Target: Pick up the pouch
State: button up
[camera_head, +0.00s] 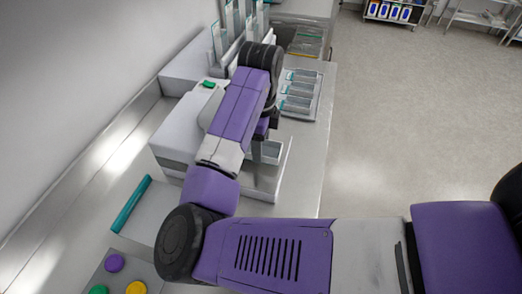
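No pouch can be made out for certain. Flat greenish pieces lie in a shallow tray (306,42) at the back of the counter, but I cannot tell whether any is a pouch. My purple arm reaches in from the right, bends at the lower left and runs up over the counter. Its wrist turns down near the top middle. What appears to be my gripper (267,151) hangs below, partly hidden behind my arm, over a white machine with a small grey compartment. Its fingertips are not clear, and I cannot see whether it holds anything.
A tray with several grey compartments (301,91) stands right of my wrist. Upright teal-edged panels (222,42) stand behind it. A green button (208,84) sits on a pale machine. A teal bar (131,205) and coloured discs (136,287) are at lower left. The floor at right is open.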

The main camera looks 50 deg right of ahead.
notch_tip(320, 180, up, 17)
dwell(0.4)
jog(key=shift+d, duration=0.1)
dwell(0.4)
